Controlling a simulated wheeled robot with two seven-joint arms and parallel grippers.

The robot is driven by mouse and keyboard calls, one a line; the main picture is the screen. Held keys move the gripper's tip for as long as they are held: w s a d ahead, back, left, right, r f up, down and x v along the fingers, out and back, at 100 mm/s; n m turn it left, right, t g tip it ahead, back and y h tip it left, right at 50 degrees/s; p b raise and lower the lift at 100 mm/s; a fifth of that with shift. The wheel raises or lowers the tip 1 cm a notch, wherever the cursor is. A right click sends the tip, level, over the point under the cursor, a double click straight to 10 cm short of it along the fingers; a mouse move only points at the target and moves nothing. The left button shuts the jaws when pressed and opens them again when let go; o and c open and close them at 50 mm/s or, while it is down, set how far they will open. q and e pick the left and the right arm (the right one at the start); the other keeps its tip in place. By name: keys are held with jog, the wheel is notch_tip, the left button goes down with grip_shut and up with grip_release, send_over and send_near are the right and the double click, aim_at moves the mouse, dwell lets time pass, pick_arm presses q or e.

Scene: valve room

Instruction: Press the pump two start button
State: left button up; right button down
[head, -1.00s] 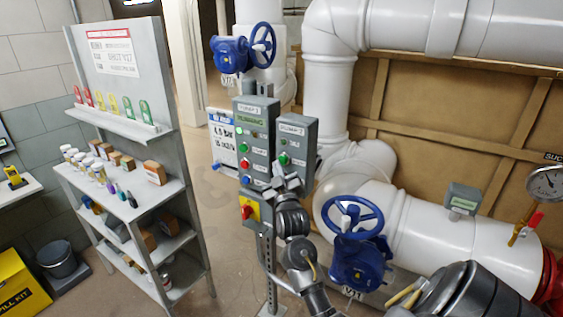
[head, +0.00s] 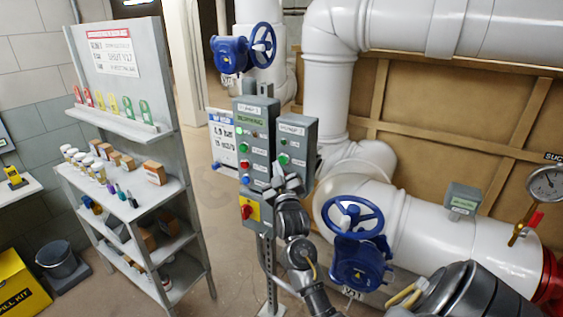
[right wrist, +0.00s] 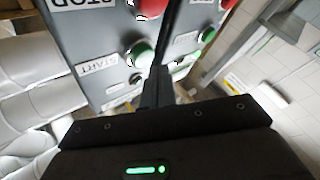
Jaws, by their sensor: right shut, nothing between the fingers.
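The pump two box (head: 301,136) is the smaller grey box at the right of the control stand. Its green start button (head: 283,159) shows just above my right gripper. My right gripper (head: 281,180) is shut and empty, in front of the lower part of this box, and hides what is there. In the right wrist view, the picture is turned over; the green button (right wrist: 140,53) sits just left of the closed fingers, with a red button (right wrist: 150,7) above it. I cannot tell whether the fingertips touch the box. My left gripper is out of view.
The taller pump one box (head: 258,140) with several buttons stands directly left. A yellow plate with a red switch (head: 248,211) is below it. A blue handwheel (head: 352,216) and white pipes are close on the right. A shelf rack (head: 165,195) stands left, across open floor.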

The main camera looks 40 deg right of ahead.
jog(key=shift+w+d, duration=0.15)
jog(key=shift+d, duration=0.25)
jog(key=shift+w+d, duration=0.1)
jog(key=shift+d, duration=0.35)
dwell(0.7)
jog(key=shift+a, duration=0.15)
dwell(0.3)
jog(key=shift+s+a+p, duration=0.25)
jog(key=shift+a+p, duration=0.3)
jog(key=shift+a, duration=0.15)
jog(key=a+p, duration=0.1)
jog(key=a, duration=0.1)
jog(key=s+a+p, duration=0.1)
jog(key=a, duration=0.1)
jog(key=shift+s+a, duration=0.2)
jog(key=shift+a, duration=0.2)
